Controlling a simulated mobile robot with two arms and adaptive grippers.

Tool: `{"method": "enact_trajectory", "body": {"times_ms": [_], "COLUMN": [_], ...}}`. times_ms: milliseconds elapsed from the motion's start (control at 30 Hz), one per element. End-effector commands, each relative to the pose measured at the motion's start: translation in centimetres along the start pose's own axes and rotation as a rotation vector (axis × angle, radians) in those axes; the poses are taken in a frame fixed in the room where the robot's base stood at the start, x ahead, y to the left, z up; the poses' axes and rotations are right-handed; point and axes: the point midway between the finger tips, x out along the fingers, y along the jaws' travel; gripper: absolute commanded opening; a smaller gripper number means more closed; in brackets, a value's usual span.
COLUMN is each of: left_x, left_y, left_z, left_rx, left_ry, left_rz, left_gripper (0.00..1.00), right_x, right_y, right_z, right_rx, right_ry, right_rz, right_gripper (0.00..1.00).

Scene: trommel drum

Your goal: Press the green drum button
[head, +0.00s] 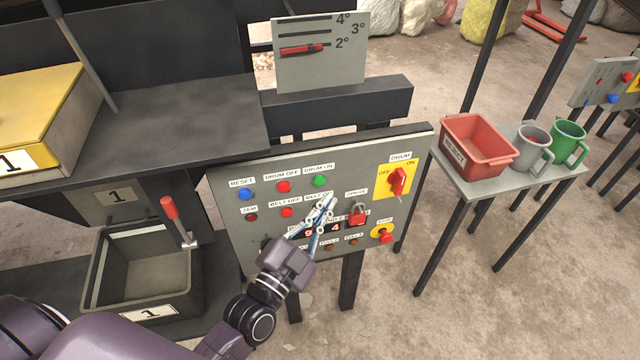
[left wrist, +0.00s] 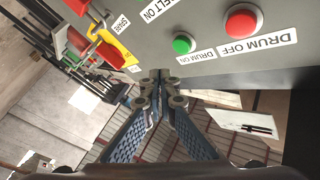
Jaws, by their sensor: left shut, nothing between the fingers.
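The green drum button (head: 319,180) is under the DRUM ON label on the grey control panel (head: 235,215) in the head view. In the left wrist view the green button (left wrist: 183,43) is at the upper middle, with its label beside it. My left gripper (head: 328,203) is shut and empty in front of the panel, its tips just below the green button in the head view, over the BELT ON area, whose button it hides. In the left wrist view the closed fingertips (left wrist: 163,80) are apart from the green button. My right gripper is in neither view.
A red DRUM OFF button (head: 283,187) and a blue RESET button (head: 246,194) sit to the left. A red rotary switch (head: 398,181) and a red padlock (head: 357,213) are to the right. A table holds a red bin (head: 478,147) and mugs.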

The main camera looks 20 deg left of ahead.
Motion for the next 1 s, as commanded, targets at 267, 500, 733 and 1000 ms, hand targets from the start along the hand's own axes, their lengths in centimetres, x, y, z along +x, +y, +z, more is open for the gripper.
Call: {"method": "enact_trajectory", "body": {"times_ms": [267,500,733,1000], "left_x": [1.8,2.0,2.0,2.0], "left_y": [-1.3,-1.5,-1.5,-1.4], "left_z": [1.3,1.5,1.5,1.5], "left_rx": [0.001,0.0,0.0,0.0], "left_ry": [0.0,-0.001,-0.001,-0.001], "left_rz": [0.001,0.001,0.001,0.001], "left_gripper": [0.0,0.0,0.0,0.0], "right_x": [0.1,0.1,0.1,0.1], "right_y": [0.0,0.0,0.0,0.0], "right_z": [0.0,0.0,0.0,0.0], "right_rx": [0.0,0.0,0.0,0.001], "right_ry": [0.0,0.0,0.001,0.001], "right_rz": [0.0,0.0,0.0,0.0], "right_gripper": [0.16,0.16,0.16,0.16]}}
